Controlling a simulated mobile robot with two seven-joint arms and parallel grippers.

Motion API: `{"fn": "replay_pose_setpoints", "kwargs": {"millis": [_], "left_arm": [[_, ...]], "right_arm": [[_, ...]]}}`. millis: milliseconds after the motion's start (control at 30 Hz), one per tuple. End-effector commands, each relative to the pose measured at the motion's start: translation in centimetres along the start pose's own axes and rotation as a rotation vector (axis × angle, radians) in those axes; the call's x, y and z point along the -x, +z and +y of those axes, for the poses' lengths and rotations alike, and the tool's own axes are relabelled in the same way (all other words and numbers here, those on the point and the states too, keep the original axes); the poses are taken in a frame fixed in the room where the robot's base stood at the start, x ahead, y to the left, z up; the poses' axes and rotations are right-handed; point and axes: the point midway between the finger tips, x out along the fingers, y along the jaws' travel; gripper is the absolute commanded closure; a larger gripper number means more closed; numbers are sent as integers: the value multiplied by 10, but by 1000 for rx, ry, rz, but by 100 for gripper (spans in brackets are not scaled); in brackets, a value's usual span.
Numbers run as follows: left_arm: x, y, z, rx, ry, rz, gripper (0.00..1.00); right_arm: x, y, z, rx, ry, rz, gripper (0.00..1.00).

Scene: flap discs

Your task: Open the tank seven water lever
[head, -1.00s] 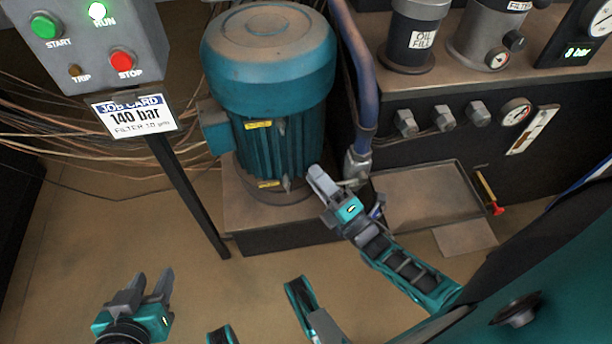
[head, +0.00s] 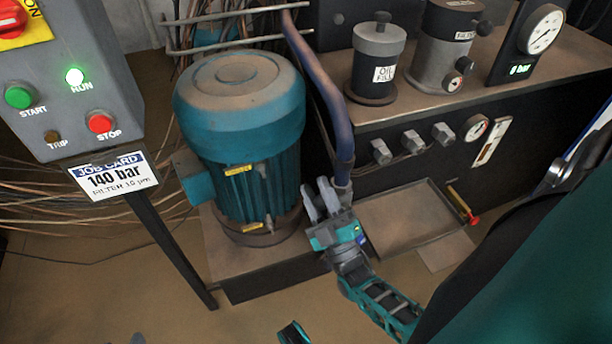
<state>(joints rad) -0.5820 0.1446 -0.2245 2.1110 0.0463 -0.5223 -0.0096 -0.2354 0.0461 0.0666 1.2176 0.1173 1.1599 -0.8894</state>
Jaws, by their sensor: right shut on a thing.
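I see no tank marked seven and no lever labelled for water. A small valve-like part with a yellow stem and red end (head: 462,204) sticks out beside the metal tray at the right. My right gripper (head: 321,200) is at the foot of the blue pipe (head: 334,110), beside the motor. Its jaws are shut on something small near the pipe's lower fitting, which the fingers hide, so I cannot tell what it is. Of my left gripper (head: 138,339), only a grey tip shows at the bottom edge.
A teal motor (head: 240,120) stands on a plinth. At left is a control box (head: 70,80) with a lit green RUN lamp and a job card (head: 113,176) reading 140 bar. Behind are an oil fill canister (head: 375,70), filter (head: 443,50) and gauge (head: 541,30). The tray (head: 400,222) is empty.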

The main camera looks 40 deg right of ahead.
Motion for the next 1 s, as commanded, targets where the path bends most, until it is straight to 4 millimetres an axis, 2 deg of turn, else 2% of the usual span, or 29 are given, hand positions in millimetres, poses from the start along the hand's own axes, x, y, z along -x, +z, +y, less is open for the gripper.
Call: {"fn": "replay_pose_setpoints", "kwargs": {"millis": [233, 733, 767, 1000], "left_arm": [[1, 1, -1, -1, -2, -5, 57], [1, 2, -2, -1, -3, -8, 57], [1, 2, -1, -1, -3, -8, 57], [1, 3, -1, -1, -3, -9, 57]], "right_arm": [[-5, 8, 13, -59, 39, -23, 100], [-6, 10, 15, -75, 45, -27, 100], [-6, 10, 15, -75, 45, -27, 66], [-5, 10, 14, -75, 43, -28, 43]]}}
